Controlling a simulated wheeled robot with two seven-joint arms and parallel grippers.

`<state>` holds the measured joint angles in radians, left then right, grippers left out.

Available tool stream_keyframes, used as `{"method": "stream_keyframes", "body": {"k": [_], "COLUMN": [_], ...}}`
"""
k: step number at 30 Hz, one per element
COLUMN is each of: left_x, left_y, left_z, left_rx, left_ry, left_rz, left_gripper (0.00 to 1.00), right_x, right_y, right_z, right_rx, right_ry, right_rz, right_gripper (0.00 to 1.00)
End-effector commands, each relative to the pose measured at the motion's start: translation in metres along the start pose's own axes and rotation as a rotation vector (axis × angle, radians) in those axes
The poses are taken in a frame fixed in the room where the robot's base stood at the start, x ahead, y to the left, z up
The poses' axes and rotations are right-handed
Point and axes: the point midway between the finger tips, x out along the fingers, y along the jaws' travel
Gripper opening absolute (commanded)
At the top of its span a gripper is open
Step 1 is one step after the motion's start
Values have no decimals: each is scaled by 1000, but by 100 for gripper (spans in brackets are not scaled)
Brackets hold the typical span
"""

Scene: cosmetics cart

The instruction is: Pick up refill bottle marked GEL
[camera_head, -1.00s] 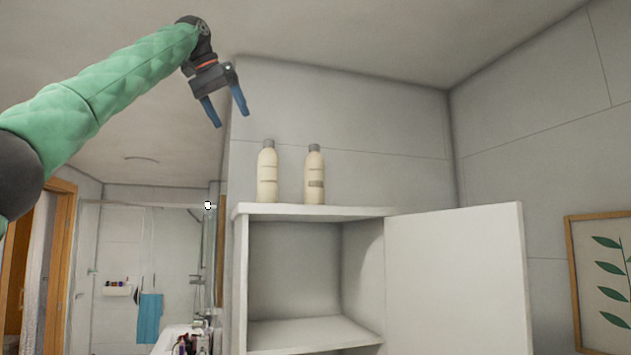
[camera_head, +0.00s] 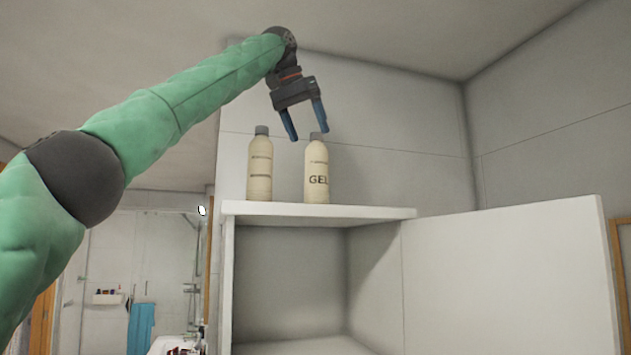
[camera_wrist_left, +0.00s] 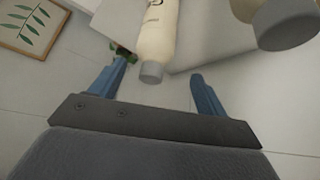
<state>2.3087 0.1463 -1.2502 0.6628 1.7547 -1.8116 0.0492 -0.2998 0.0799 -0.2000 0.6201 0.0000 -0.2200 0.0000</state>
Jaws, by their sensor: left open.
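The refill bottle marked GEL (camera_head: 317,176) stands upright on top of the white cabinet, cream with a grey cap. A second cream bottle (camera_head: 259,170) with a grey cap stands to its left; its lettering is too small to read. My left gripper (camera_head: 307,136) is open and empty, pointing down above the GEL bottle. In the left wrist view, a cream bottle with part of a letter, the GEL bottle (camera_wrist_left: 157,35), has its cap between and beyond the open blue fingers (camera_wrist_left: 160,75). The other bottle's cap (camera_wrist_left: 287,25) is at the upper right there. My right gripper is out of view.
The white cabinet (camera_head: 300,209) has an open door (camera_head: 510,280) swung to the right and an empty-looking compartment below. The cabinet top right of the GEL bottle is clear. A wall stands behind the bottles. A framed leaf picture (camera_wrist_left: 30,22) hangs on a wall.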

Motion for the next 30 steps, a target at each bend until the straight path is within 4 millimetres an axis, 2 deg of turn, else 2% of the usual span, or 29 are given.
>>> {"method": "stream_keyframes", "body": {"k": [11,21,30], "left_x": [30,66,71], "left_y": [-1,1,1], "left_z": [2,5,5], "left_rx": [0,0,-1], "left_ry": [-2,-2,0], "left_rz": [0,0,1], "left_gripper": [75,75,75], "right_x": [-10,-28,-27], "right_y": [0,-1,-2], "right_z": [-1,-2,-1], "right_rx": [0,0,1], "right_ry": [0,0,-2], "right_rz": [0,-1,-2], "right_gripper": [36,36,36]}}
